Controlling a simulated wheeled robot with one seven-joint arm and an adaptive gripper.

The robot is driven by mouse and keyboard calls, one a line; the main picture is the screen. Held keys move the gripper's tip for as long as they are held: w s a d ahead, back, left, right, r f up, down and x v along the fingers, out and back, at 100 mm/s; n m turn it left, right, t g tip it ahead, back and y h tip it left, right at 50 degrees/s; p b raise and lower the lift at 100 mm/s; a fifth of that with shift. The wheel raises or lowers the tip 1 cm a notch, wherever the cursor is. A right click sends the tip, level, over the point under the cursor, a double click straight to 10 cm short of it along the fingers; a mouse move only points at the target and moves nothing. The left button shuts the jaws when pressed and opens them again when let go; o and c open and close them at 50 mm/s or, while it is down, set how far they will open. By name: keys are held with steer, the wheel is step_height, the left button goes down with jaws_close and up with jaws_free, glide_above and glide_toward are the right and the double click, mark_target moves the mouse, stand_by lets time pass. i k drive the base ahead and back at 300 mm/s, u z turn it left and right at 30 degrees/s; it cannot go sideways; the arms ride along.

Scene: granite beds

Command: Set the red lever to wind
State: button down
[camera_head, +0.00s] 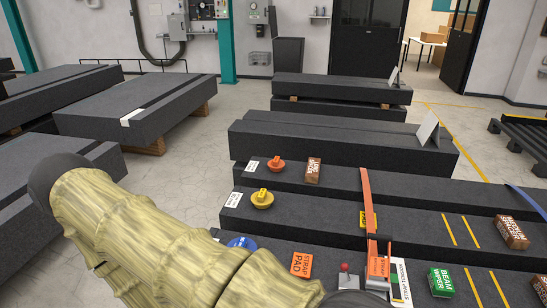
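A small red ball knob (344,267) on a short grey stem stands at the near edge of the front granite bed; it looks like the red lever, but its setting cannot be read. An orange strap (367,200) runs from this fitting back over the beds. A white label (400,281) stands beside the fitting; its words are too small to read surely. My sleeved arm crosses the lower left, and its dark end reaches the bottom edge below the knob. My gripper's fingers are not in view.
Near the knob lie an orange strap pad (301,264) and a green beam wiper box (440,282). Brown blocks (510,232) stand at right. Floor is clear behind my arm.

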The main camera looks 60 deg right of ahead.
mark_target(344, 267)
steer(key=z, duration=2)
